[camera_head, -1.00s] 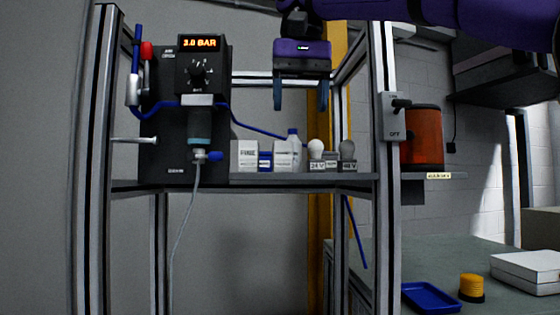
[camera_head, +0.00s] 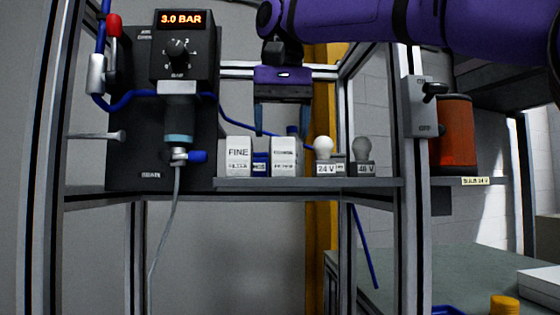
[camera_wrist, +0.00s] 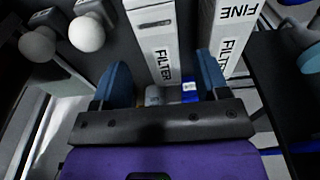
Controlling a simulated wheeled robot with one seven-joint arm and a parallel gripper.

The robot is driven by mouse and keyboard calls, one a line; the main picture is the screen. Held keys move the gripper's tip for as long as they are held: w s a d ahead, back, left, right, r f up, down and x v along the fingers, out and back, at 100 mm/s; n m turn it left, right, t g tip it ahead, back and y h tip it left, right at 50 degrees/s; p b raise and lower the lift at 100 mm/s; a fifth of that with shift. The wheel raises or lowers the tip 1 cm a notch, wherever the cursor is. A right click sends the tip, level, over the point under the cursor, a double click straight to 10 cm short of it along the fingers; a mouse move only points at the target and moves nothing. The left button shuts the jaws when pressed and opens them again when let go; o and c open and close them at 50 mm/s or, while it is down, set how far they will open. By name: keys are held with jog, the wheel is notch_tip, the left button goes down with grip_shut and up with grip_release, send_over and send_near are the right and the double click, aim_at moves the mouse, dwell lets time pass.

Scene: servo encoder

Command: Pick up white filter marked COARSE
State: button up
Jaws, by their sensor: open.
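Two white filter boxes stand upright on a grey shelf (camera_head: 340,182). The left one (camera_head: 238,157) reads FINE FILTER; it is at the right in the wrist view (camera_wrist: 228,40). The other white box (camera_head: 285,157) has an upper word too blurred to read; in the wrist view it shows FILTER (camera_wrist: 158,45). My gripper (camera_head: 282,128) is open and points down just above this second box. In the wrist view my gripper (camera_wrist: 160,85) has one blue finger on each side of that box's line, with nothing held.
A small blue box (camera_head: 260,162) sits between the filter boxes. A white bulb marked 24 V (camera_head: 324,150) and a grey bulb (camera_head: 363,152) stand close on the right. The regulator panel (camera_head: 180,60) with hose is left; a frame post (camera_head: 412,220) is right.

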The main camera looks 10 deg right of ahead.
aim_at(280, 162)
jog(key=shift+w+a+f, duration=0.1)
jog(key=shift+w+f, duration=0.05)
jog(key=shift+f, duration=1.45)
jog(key=shift+w+f, duration=0.15)
jog(key=shift+f, duration=1.45)
jog(key=c, duration=1)
